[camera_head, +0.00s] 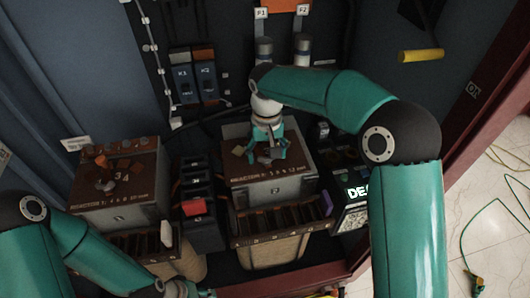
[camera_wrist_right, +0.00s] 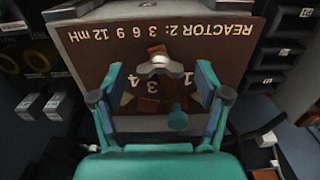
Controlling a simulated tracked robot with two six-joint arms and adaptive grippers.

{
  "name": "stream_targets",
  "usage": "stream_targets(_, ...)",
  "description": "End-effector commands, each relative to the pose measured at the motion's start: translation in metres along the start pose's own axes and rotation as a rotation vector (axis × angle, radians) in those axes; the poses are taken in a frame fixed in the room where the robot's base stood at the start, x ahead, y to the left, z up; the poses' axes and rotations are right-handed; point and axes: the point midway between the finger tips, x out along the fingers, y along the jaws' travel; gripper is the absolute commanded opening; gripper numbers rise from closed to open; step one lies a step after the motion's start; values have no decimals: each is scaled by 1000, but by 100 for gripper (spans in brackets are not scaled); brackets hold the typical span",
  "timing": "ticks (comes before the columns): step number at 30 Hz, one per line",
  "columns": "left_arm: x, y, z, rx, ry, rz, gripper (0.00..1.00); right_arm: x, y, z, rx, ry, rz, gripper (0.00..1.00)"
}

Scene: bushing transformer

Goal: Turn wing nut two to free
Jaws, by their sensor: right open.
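The reactor 2 box (camera_head: 275,192) stands in the middle of the head view, with brown top and numbered terminals. In the right wrist view its brown top (camera_wrist_right: 90,45) carries the text "REACTOR 2: 3 6 9 12 mH". A pale metal wing nut (camera_wrist_right: 160,66) sits on that top, over a brown link bar (camera_wrist_right: 172,95). My right gripper (camera_head: 266,157) points down over the top. In the wrist view its open fingers (camera_wrist_right: 160,80) stand either side of the nut, apart from it. My left gripper (camera_head: 185,290) is cut off at the bottom edge; its fingers are unclear.
A similar reactor box (camera_head: 118,205) stands at left, near my left arm. A lit display (camera_head: 358,191) is right of reactor 2. Two breakers (camera_head: 192,85) and a yellow handle (camera_head: 421,55) are behind.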

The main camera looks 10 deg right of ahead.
Motion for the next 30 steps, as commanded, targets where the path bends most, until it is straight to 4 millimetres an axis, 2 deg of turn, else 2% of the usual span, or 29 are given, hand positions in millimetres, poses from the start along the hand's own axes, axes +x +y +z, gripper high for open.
stream_targets(5, 0, 0, 0, 0, 0, 0, 48, 0, 0, 0, 0, 0, 0, 75)
stream_targets(16, 0, 0, 0, 0, 0, 0, 48, 0, 0, 0, 0, 0, 0, 15)
stream_targets(17, 0, 0, 0, 1, -1, 0, 48, 0, -6, 0, -5, 0, 0, 15)
stream_targets(30, -6, 2, 0, 0, 0, 0, 48, -2, -1, 0, -96, 0, -1, 15)
